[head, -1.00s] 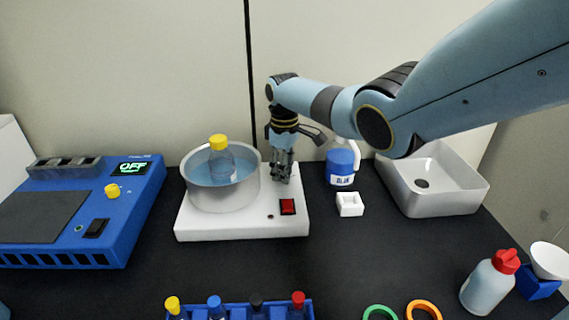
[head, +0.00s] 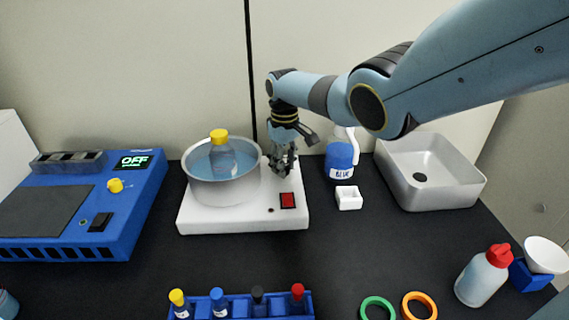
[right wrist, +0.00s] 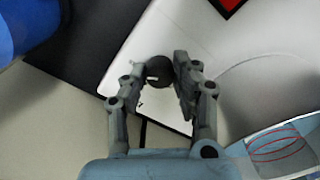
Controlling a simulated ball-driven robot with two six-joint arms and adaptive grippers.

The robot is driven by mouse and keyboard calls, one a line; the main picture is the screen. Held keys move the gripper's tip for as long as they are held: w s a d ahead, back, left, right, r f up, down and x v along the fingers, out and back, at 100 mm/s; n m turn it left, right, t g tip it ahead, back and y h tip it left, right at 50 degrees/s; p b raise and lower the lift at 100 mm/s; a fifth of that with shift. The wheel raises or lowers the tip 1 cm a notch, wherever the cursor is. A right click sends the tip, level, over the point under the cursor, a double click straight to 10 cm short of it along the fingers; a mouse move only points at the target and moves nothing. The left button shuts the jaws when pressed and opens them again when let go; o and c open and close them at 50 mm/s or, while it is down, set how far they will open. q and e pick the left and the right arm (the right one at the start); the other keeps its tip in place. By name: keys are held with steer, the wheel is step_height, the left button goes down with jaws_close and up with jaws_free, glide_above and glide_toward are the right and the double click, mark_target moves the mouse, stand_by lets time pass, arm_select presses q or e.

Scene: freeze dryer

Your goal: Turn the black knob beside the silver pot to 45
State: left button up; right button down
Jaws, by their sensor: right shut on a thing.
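The silver pot (head: 223,192) stands on a white heater base (head: 243,220) and holds water and a yellow-capped bottle (head: 221,155). The black knob (right wrist: 159,70) is on the base to the right of the pot, with a small white mark on it. My right gripper (head: 283,170) comes down over that spot, hiding the knob in the head view. In the right wrist view its fingers (right wrist: 157,80) are on either side of the knob and shut on it. The dial numbers are not readable. My left gripper is not in view.
A red switch (head: 288,200) is on the base's front right. A blue-labelled bottle (head: 340,162), a small white holder (head: 349,198) and a white sink (head: 428,180) stand to the right. A blue device (head: 75,210) reading OFF stands left. The table's middle is clear.

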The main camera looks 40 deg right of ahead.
steer(key=c, duration=1)
jaws_free()
step_height(320, 180, up, 12)
